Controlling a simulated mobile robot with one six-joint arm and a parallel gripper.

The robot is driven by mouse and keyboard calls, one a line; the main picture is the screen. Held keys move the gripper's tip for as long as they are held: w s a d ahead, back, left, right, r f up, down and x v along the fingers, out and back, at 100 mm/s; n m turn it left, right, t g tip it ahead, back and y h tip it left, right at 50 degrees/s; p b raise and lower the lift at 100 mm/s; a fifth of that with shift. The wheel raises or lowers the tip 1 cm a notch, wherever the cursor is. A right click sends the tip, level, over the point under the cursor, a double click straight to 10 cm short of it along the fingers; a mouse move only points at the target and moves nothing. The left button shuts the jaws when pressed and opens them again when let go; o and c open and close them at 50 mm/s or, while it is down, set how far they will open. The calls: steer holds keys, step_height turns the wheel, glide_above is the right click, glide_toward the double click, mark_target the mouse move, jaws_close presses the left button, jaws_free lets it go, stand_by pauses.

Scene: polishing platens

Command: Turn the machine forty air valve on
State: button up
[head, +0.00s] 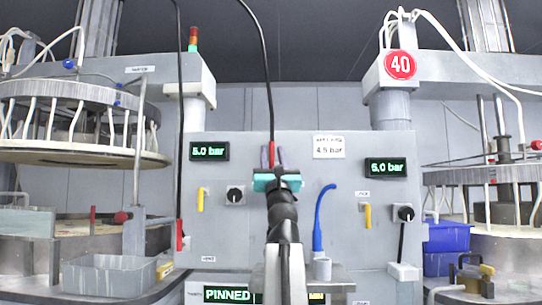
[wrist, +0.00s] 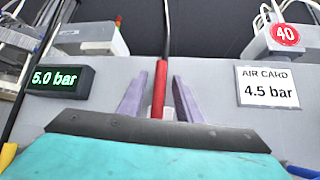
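The round red 40 sign (head: 400,65) is on the column at the right; it also shows in the wrist view (wrist: 285,34). On the panel below it, a yellow lever (head: 367,215) hangs upright under a small label, beside a black knob (head: 404,213). Another yellow lever (head: 201,200) and knob (head: 236,195) are on the panel's left. My gripper (head: 272,152) is in front of the panel's middle, left of the right-hand lever. Its purple fingers (wrist: 158,85) are apart. A red cylinder (wrist: 160,88) on a black cord shows between them with gaps either side.
Displays read 5.0 bar at left (head: 209,151) and apparently at right (head: 385,168). The air card (head: 329,147) reads 4.5 bar. A blue hose (head: 319,220) hangs between my gripper and the right lever. Blue bins (head: 447,237) stand at right. Platens flank the panel.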

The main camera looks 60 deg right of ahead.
steer(key=shift+f, duration=0.1)
steer(key=v, duration=1.3)
steer(key=shift+s+a+f, duration=0.15)
steer(key=shift+s+f, duration=0.05)
steer(key=shift+f, duration=0.05)
stand_by(0.5)
steer(key=shift+s, duration=0.1)
stand_by(0.6)
